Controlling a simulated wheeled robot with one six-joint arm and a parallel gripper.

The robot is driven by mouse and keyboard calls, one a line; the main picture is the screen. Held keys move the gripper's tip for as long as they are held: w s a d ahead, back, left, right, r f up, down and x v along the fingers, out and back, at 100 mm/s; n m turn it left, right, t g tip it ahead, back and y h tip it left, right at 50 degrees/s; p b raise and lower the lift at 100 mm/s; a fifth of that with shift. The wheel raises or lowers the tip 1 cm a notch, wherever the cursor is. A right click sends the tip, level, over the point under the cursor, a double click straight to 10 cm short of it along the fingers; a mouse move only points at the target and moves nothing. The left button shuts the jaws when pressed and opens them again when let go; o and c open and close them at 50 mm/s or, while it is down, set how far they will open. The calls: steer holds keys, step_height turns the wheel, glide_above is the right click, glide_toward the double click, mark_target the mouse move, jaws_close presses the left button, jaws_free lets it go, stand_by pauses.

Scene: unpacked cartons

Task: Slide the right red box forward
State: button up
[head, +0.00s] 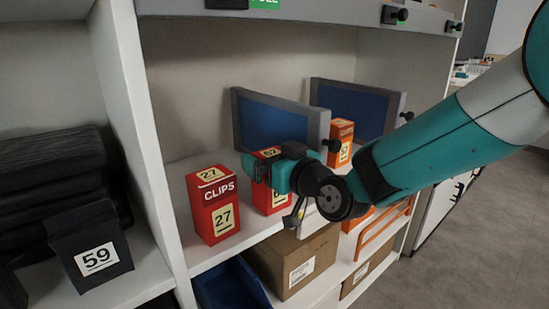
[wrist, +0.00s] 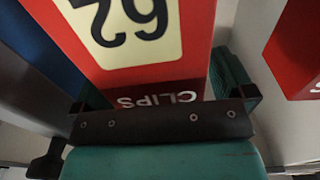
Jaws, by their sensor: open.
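Two red boxes stand on the white shelf in the head view. The left red box (head: 212,205) is marked CLIPS 27. The right red box (head: 262,203) is partly hidden behind my gripper (head: 270,172). In the wrist view this right red box (wrist: 190,60) fills the middle, with its yellow number label and CLIPS upside down. My gripper (wrist: 165,100) is open, with its fingers on either side of that box's near end. I cannot tell whether they touch it. The left red box shows at the upper right edge of the wrist view (wrist: 300,50).
An orange box (head: 341,132) stands farther right on the shelf. Blue-faced grey panels (head: 270,122) stand behind the boxes. A white upright divider (head: 150,130) is at the left. Cardboard cartons (head: 290,262) and a blue bin (head: 230,285) are below.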

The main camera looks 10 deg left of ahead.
steer(key=b+v, duration=0.5)
steer(key=v, duration=1.2)
steer(key=shift+s, duration=0.2)
